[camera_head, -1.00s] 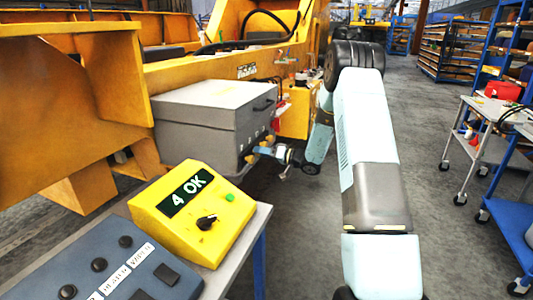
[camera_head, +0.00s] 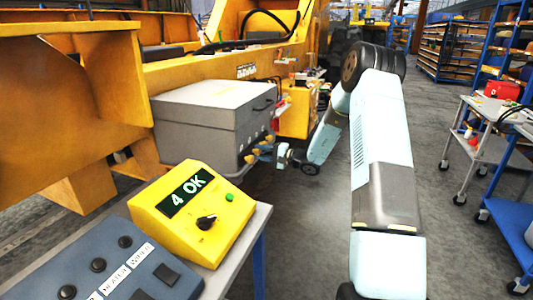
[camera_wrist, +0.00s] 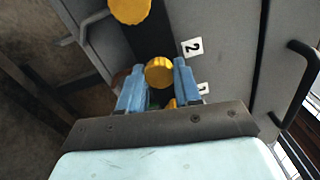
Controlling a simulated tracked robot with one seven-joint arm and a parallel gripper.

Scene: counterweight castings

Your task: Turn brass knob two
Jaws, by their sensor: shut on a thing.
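A grey box (camera_head: 205,118) stands beside the yellow machine, with a row of brass knobs on its front face in the head view. In the wrist view, brass knob two (camera_wrist: 159,72) sits beside a label reading 2 (camera_wrist: 191,47). My gripper (camera_wrist: 158,75) has its blue fingers on either side of this knob, shut on it. Another brass knob (camera_wrist: 130,10) is at the top edge. Part of a further knob (camera_wrist: 170,104) shows lower down between the fingers, near a label reading 1 (camera_wrist: 202,88). In the head view my gripper (camera_head: 261,152) reaches the box front and partly hides the knobs.
A yellow console (camera_head: 193,210) reading 4 OK and a dark grey panel (camera_head: 110,270) with knobs are on a bench in front. Black handles (camera_wrist: 300,85) stick out from the box in the wrist view. Grey and blue carts (camera_head: 495,140) stand at the right, with clear floor between.

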